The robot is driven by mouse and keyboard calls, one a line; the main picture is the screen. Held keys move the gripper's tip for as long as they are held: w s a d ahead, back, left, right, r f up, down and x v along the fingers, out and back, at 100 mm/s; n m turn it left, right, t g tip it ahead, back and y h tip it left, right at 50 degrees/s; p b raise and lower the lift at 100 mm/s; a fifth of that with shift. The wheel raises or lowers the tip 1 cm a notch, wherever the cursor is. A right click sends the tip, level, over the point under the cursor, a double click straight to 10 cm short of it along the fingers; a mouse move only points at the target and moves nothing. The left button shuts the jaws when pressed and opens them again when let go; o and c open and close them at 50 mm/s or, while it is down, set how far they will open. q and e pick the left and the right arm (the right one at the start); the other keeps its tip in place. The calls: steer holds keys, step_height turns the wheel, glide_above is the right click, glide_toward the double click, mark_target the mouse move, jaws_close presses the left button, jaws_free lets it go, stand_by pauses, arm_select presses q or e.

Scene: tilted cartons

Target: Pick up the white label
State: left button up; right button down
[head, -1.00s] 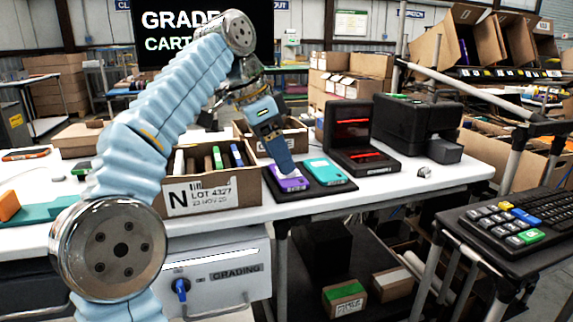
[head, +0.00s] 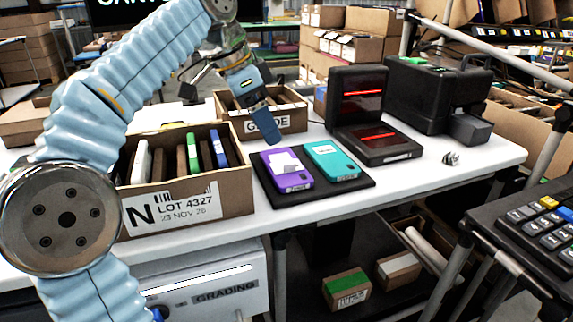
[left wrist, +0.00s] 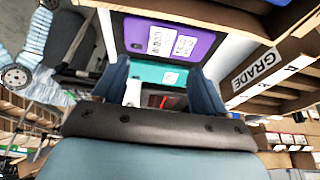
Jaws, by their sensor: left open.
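A purple phone (head: 287,178) lies flat on a black pad and also shows in the left wrist view (left wrist: 195,42). It bears a white label (head: 283,160), which appears as two printed pieces side by side in the left wrist view (left wrist: 160,41). A teal phone (head: 334,165) beside it has its own white label (head: 324,149). My left gripper (head: 266,128) is open and empty, its fingers pointing down by the far edge of the purple phone. I cannot tell its exact height above the pad. My right gripper is not in view.
A lot box (head: 185,200) with upright phones stands left of the black pad (head: 300,197). A GRADE box (head: 290,121) is behind the gripper. A black device with red lights (head: 375,155) stands right. Bare white table (head: 420,180) lies front right.

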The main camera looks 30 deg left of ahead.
mark_target(283, 167)
arm_select(q)
steer(key=x, duration=0.8)
steer(key=shift+w+d+f, duration=0.1)
steer(key=shift+w+d, duration=0.15)
steer(key=shift+w, duration=0.1)
steer(key=shift+c, duration=0.4)
steer(key=c, duration=1)
